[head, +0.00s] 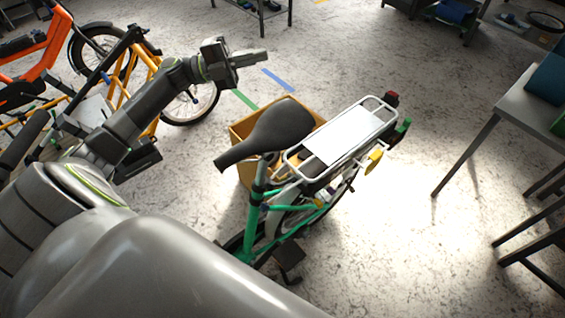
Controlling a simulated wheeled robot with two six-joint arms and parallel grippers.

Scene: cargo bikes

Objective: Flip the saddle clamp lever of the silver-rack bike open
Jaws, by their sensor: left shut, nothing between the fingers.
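The silver-rack bike has a green frame (250,218) and stands in the middle of the head view. Its silver rack (343,138) carries a pale flat plate and extends to the upper right. The black saddle (276,128) sits on a seat post (259,178) above the green frame. The saddle clamp lever is too small and dark to make out around the post. My left gripper (262,56) is shut and empty, in the air beyond the saddle and well apart from it. My right gripper is not in view.
An orange-brown box (240,132) stands behind the saddle. An orange bike (50,45) and a yellow bike (128,62) stand at the left. A grey table (530,110) is at the right. Floor between the bike and table is clear.

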